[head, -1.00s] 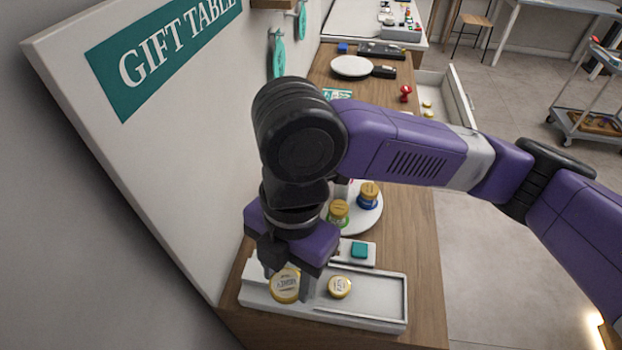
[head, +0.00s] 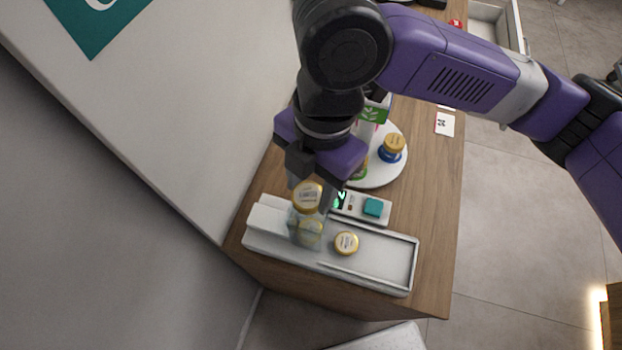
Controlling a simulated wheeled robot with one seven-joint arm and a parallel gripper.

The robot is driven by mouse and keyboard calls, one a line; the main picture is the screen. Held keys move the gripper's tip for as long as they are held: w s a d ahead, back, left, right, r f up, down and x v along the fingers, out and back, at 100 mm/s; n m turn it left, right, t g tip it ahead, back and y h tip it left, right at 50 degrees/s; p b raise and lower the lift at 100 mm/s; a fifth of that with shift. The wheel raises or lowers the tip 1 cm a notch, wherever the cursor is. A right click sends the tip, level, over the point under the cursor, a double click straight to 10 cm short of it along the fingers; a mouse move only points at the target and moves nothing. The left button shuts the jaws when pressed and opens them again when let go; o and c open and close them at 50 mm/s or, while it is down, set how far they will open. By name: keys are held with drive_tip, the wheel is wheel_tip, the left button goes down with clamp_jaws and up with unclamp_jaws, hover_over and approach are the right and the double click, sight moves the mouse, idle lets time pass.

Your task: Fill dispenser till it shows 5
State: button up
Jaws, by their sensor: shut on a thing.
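My gripper (head: 315,190) is shut on a gold-lidded jar (head: 307,196) over the left part of a white tray (head: 392,272). The jar's body looks clear, and a gold round shape (head: 308,233) shows below the lid, through or under it; I cannot tell which. Another gold round lid (head: 346,243) sits in the tray, right of the held jar. Behind the tray is a small white device with a teal button (head: 373,207) and a lit green display (head: 341,198). My gripper partly covers the display, so its figure is unreadable. I cannot tell which object is the dispenser.
A round white plate (head: 385,176) behind the device carries a gold-lidded blue jar (head: 393,146) and a partly hidden green one (head: 360,171). A white board (head: 190,130) rises at the left. The wooden counter (head: 436,190) is bare at the right.

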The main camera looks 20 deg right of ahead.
drive_tip(key=shift+f+b, duration=1.55)
drive_tip(key=shift+f, duration=0.65)
drive_tip(key=shift+d, duration=0.15)
drive_tip(key=o, duration=1.4)
drive_tip(key=shift+w+r, duration=0.1)
drive_tip(key=shift+r, duration=0.05)
drive_tip(key=r, duration=0.5)
drive_tip(key=d+r, duration=0.1)
drive_tip(key=r, duration=0.1)
drive_tip(key=shift+w+r+b, duration=0.25)
drive_tip(key=shift+w+b, duration=0.05)
drive_tip(key=shift+b, duration=0.1)
